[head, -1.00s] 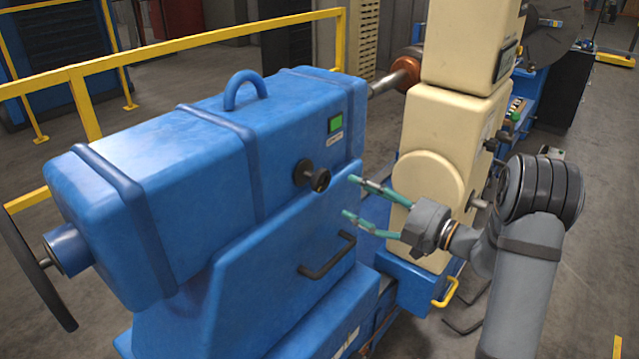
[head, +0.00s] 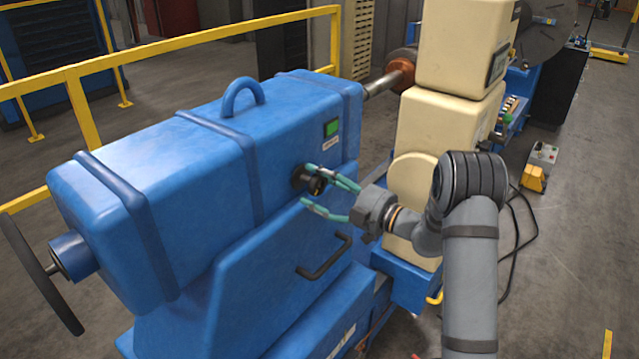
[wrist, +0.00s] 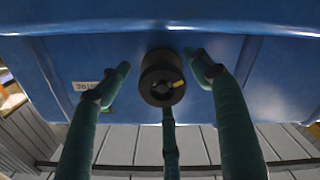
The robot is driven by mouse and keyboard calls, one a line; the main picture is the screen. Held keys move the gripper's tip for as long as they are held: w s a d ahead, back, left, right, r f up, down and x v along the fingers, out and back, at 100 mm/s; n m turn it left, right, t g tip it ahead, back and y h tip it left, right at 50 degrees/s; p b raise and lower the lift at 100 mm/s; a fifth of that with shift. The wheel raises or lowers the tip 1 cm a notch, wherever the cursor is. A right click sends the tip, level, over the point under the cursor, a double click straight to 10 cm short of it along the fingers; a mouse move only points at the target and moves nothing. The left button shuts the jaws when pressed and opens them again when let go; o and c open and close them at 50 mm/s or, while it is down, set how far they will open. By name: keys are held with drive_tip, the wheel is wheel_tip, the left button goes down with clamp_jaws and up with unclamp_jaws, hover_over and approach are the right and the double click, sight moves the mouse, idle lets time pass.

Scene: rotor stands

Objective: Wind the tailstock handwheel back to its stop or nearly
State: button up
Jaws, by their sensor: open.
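The blue tailstock (head: 215,165) fills the left and middle of the head view. Its large dark handwheel (head: 36,272) is seen nearly edge-on at the far left end, well away from my gripper. A small black knob (head: 316,184) sticks out of the tailstock's side. My gripper (head: 309,187) is open beside this side face, with its green fingers reaching around the knob. In the wrist view the knob (wrist: 162,78) sits between the open fingertips, with a gap on the left; contact cannot be told.
A black bar handle (head: 325,258) juts out below my gripper. A cream machine column (head: 440,130) stands close on the right. A yellow rail (head: 200,42) runs behind the tailstock. Open floor lies at far right.

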drive_tip(key=shift+s+f, duration=0.1)
drive_tip(key=c, duration=1.1)
